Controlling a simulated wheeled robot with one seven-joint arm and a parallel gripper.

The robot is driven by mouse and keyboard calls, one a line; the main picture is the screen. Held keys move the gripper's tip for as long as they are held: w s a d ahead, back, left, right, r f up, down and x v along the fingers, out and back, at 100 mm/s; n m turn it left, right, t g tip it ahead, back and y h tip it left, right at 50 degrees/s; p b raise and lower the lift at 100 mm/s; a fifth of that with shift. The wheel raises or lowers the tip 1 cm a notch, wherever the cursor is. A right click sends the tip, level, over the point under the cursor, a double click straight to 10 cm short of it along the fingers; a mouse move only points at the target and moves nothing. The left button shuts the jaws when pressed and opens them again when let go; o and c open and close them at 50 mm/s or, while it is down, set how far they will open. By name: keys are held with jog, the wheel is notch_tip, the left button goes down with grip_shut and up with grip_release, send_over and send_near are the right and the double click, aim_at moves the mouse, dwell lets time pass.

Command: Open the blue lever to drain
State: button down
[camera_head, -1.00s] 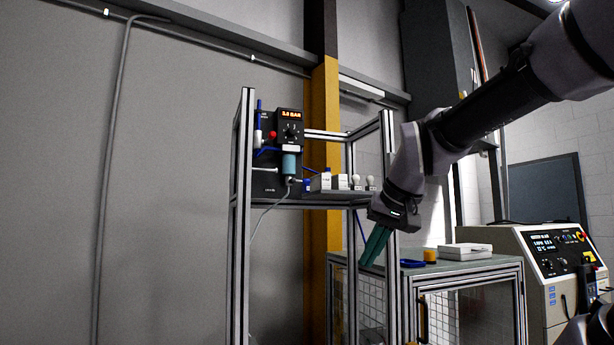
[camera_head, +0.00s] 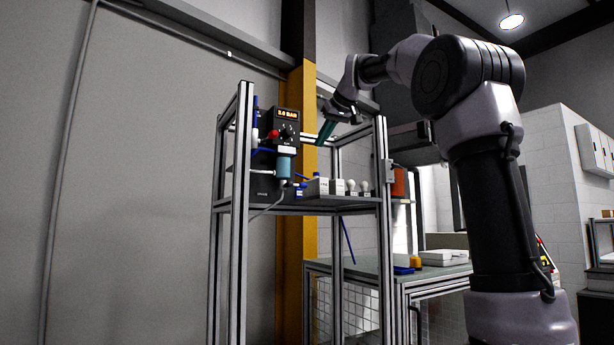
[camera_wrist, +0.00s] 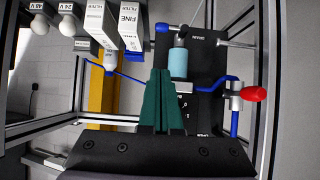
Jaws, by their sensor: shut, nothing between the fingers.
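A dark panel (camera_wrist: 209,43) carries a teal cylinder (camera_wrist: 178,63) and several blue parts. A small blue piece (camera_wrist: 183,31) sits by the far end of the cylinder; a small blue part (camera_head: 303,185) also shows low beside it in the head view. A blue bent pipe (camera_wrist: 210,86) and a red knob (camera_wrist: 253,94) are at the other end. I cannot tell for sure which blue part is the lever. My gripper (camera_head: 322,143) is shut and empty, its green fingers (camera_wrist: 161,72) pointing toward the panel, upper right of the cylinder in the head view and apart from it.
Metal frame posts (camera_head: 384,220) and a shelf (camera_head: 335,201) surround the panel. White filter boxes (camera_head: 317,187) and bulbs (camera_head: 351,186) stand on the shelf right of the cylinder. A green-topped bench (camera_head: 345,267) is lower right.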

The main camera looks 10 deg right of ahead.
jog(key=shift+w+r, duration=0.1)
jog(key=shift+r, duration=0.05)
jog(key=shift+w, duration=0.1)
send_over(296, 185)
jog(key=s+d, duration=0.3)
jog(key=d, duration=0.1)
notch_tip(296, 185, down, 5)
jog(key=shift+w+a+f, duration=0.1)
jog(key=shift+w+f, duration=0.2)
jog(key=shift+f, duration=0.45)
jog(key=shift+w+a+f, duration=0.15)
jog(key=shift+w+f, duration=0.2)
jog(key=shift+f, duration=0.45)
jog(key=shift+w+a+f, duration=0.1)
jog(key=shift+w+f, duration=0.2)
jog(key=shift+f, duration=0.45)
